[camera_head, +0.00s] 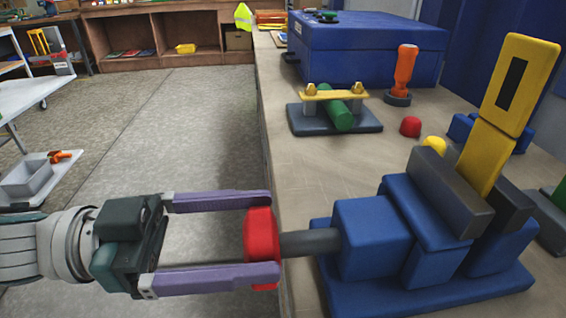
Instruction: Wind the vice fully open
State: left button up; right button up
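The blue vice (375,240) stands on the bench at the right front, on a blue base plate. Its grey screw shaft (310,242) points left over the bench edge and ends in a red knob (262,240). My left gripper (266,242) reaches in from the left, with one purple finger above the knob and one below; both appear to touch it. A yellow piece with a black slot (497,115) stands tilted between the dark grey jaws (450,192). Whether both jaws touch it is hard to tell. My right gripper is out of view.
Behind the vice are a green cylinder under a yellow bar (340,112), an orange-handled tool (404,72), a red dome (410,127) and a large blue box (365,48). Open floor lies left of the bench (300,165). A cart (30,97) stands at far left.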

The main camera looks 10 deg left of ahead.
pick_arm(q)
jog(key=shift+o, duration=0.6)
jog(key=shift+a+f, duration=0.1)
jog(key=shift+f, duration=0.15)
jog(key=shift+r, duration=0.1)
jog(key=b+v, duration=0.2)
jog(key=v, duration=0.8)
